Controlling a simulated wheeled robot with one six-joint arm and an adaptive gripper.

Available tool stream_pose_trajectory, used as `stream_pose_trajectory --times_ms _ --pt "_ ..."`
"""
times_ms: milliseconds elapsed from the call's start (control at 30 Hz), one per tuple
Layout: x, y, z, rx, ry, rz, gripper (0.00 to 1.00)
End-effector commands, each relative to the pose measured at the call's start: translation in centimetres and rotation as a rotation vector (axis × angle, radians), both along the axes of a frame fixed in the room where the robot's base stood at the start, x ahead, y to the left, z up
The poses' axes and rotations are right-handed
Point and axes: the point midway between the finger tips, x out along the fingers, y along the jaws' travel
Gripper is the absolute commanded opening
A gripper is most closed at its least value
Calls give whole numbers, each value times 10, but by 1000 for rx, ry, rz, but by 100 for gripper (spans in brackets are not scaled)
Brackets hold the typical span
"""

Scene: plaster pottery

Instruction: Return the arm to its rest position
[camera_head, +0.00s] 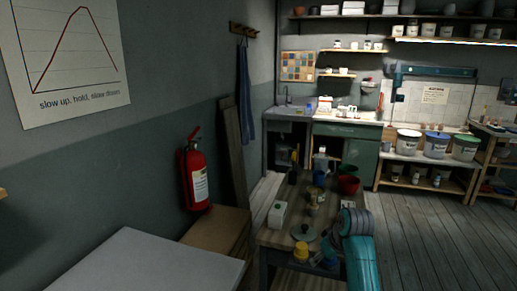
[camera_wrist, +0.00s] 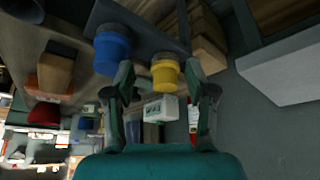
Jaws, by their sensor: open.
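My gripper (camera_wrist: 159,67) is open in the wrist view, with its two dark fingers spread apart and nothing held between them. A yellow pot (camera_wrist: 165,74) shows beyond the gap and a blue pot (camera_wrist: 112,50) beside the left finger; both look apart from the fingers. In the head view, my teal arm (camera_head: 361,262) reaches in at the bottom right beside the wooden table's (camera_head: 277,239) near end. The gripper itself is hard to make out there. The yellow pot (camera_head: 301,251) stands near the table's front edge.
The table also holds a white box (camera_head: 277,214), bottles and a red bowl (camera_head: 348,184). A pale worktop (camera_head: 150,265) lies at the lower left, with a fire extinguisher (camera_head: 194,175) on the wall behind. Wooden floor (camera_head: 425,235) is clear on the right.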

Motion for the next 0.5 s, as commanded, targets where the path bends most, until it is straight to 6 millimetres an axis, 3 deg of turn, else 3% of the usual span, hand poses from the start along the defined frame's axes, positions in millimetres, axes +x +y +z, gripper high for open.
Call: stream_pose_trajectory --times_ms 267,500 --pt "-32 5 -74 11 -55 -57 56" --pt "-85 9 -150 26 -143 -129 56"
